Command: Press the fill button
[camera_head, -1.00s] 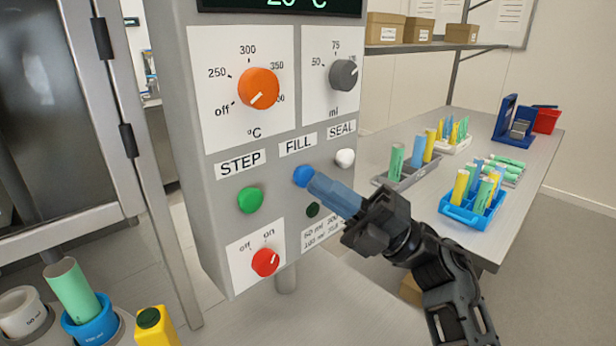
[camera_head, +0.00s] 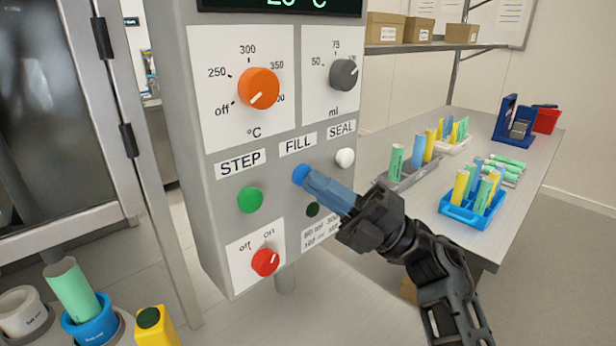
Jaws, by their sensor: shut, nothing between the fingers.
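The blue fill button (camera_head: 300,174) sits on the grey control panel (camera_head: 222,265), under the FILL label (camera_head: 297,145). My gripper (camera_head: 312,180) is shut, with its blue fingers pointing up and left at the button. Its fingertips overlap the button's lower right edge in the picture. I cannot tell for certain whether they touch it. The green step button (camera_head: 250,199) is to the left and the white seal button (camera_head: 345,158) is to the right.
An orange knob (camera_head: 259,88) and a grey knob (camera_head: 343,74) are above, and a red knob (camera_head: 265,262) is below. A table (camera_head: 420,205) with racks of coloured tubes stands at right. A green tube (camera_head: 70,285) stands in a blue holder (camera_head: 92,325) at lower left.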

